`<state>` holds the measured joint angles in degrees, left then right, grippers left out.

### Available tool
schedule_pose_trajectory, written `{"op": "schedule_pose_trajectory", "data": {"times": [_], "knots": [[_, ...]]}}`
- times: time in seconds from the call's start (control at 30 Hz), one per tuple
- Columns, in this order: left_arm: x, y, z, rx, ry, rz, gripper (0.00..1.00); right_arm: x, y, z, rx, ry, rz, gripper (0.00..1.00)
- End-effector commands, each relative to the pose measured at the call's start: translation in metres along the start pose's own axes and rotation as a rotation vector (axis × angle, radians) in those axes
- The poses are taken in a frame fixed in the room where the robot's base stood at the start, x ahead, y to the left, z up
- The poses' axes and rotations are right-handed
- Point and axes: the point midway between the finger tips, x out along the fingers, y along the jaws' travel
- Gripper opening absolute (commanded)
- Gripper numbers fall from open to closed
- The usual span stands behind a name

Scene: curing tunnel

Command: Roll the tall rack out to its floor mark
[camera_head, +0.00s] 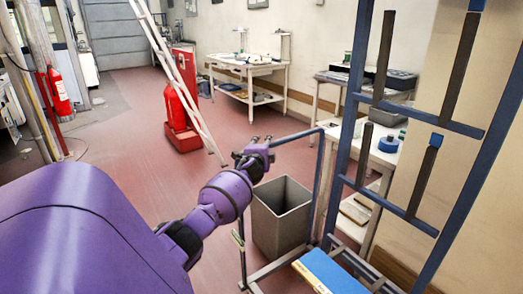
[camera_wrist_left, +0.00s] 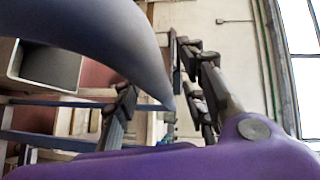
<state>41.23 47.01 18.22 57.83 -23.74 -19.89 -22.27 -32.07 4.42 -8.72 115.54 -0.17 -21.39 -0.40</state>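The tall rack (camera_head: 352,95) has a blue frame with dark upright bars and fills the right side of the head view. A thin blue tube handle (camera_head: 300,135) reaches left from it towards my left gripper (camera_head: 260,142). The gripper is at the handle's left end; I cannot tell whether they touch. In the left wrist view the two dark fingers of the left gripper (camera_wrist_left: 165,105) stand well apart. A large blue-grey curved part (camera_wrist_left: 100,40) crosses close to that camera. My right gripper is out of view. I see no floor mark.
A blue and yellow block (camera_head: 335,272) lies low on the rack's base. Workbenches (camera_head: 248,68) line the wall. A red extinguisher unit (camera_head: 181,115) stands mid-floor. The red floor at left centre is clear.

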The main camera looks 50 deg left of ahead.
Motion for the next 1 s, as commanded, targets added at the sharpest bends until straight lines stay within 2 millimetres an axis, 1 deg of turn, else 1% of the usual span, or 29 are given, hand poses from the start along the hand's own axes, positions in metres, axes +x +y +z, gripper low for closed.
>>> {"op": "schedule_pose_trajectory", "data": {"times": [0.17,0.5,0.63,0.8,1.0], "knots": [[-0.018,0.001,0.000,0.002,0.002,0.000,0.39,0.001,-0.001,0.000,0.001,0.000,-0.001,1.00],[-0.078,0.001,0.001,0.002,0.002,0.000,0.39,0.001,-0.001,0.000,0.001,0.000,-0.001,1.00],[-0.098,0.001,0.001,0.001,0.001,0.001,0.39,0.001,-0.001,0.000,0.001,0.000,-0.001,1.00],[-0.113,0.000,0.001,0.001,0.000,0.001,0.39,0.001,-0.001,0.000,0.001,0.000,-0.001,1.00],[-0.117,0.000,0.001,0.000,0.000,0.000,0.39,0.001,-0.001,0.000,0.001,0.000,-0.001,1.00]]}}
